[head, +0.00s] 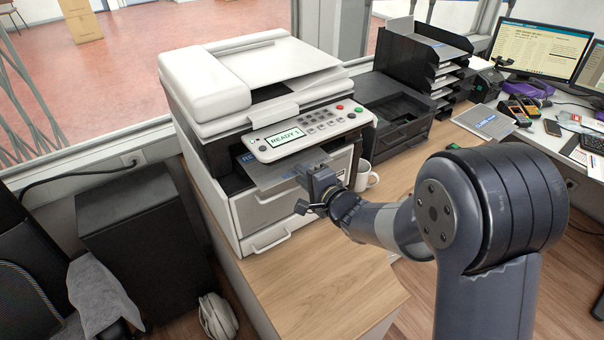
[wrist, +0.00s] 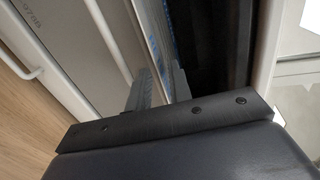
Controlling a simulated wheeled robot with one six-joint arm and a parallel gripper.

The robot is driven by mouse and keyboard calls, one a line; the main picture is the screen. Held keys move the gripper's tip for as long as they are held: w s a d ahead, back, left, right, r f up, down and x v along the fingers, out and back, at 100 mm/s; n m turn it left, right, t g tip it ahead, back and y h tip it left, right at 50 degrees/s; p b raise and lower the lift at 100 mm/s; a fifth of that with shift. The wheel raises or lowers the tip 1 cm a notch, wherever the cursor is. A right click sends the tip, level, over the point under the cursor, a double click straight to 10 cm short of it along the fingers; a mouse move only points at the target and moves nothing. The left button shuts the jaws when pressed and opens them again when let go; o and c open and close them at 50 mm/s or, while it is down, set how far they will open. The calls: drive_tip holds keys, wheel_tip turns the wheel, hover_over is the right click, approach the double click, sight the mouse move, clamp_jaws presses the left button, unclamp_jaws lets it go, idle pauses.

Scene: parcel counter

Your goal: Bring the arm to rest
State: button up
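My gripper (head: 302,190) is in front of the white printer, beside its output slot. My arm reaches in from the right over the counter. A printed sheet (head: 268,175) with a blue label lies in the printer's slot, close to the fingers.
The printer (head: 250,85) shows "READY" on its panel. A white mug (head: 362,178) stands close behind my gripper. The wooden counter (head: 325,295) is clear in front.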

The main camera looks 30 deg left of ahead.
drive_tip(key=shift+w+a, duration=0.15)
drive_tip(key=shift+a, duration=0.15)
clamp_jaws()
idle(1.4)
